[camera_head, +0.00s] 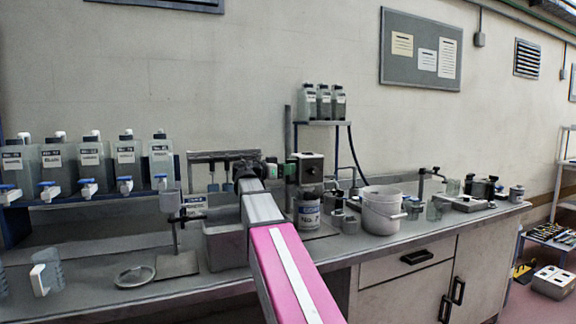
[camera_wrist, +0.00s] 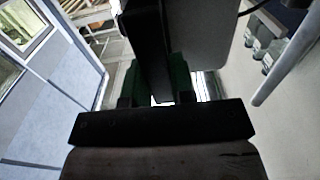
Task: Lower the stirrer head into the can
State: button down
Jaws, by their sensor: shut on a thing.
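The stirrer head (camera_head: 311,168) is a dark grey box with a round dial on its front, beside an upright post (camera_head: 288,128). The can (camera_head: 308,214), labelled "No. 7", stands below it on the bench. A gap seems to show between them; whether a shaft reaches into the can is too small to tell. My gripper (camera_head: 284,171) is at the left side of the stirrer head. In the wrist view, its green-padded fingers (camera_wrist: 156,88) are closed around a dark part, which seems to belong to the stirrer head. My arm hides part of the stand.
A large pale pot (camera_head: 382,211) stands right of the can, with small cups (camera_head: 350,224) between. A grey open bin (camera_head: 226,243) is left of my arm. Bottles (camera_head: 325,101) stand on a raised shelf behind. Several spigot jugs (camera_head: 90,163) line the left.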

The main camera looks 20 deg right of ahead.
jog(key=shift+f, duration=0.3)
jog(key=c, duration=1)
grip_release()
jog(key=shift+r, duration=0.1)
jog(key=shift+o, duration=0.2)
jog(key=shift+a, duration=0.1)
jog(key=a, duration=1)
jog(key=shift+s+a, duration=0.2)
jog(key=shift+a, duration=0.15)
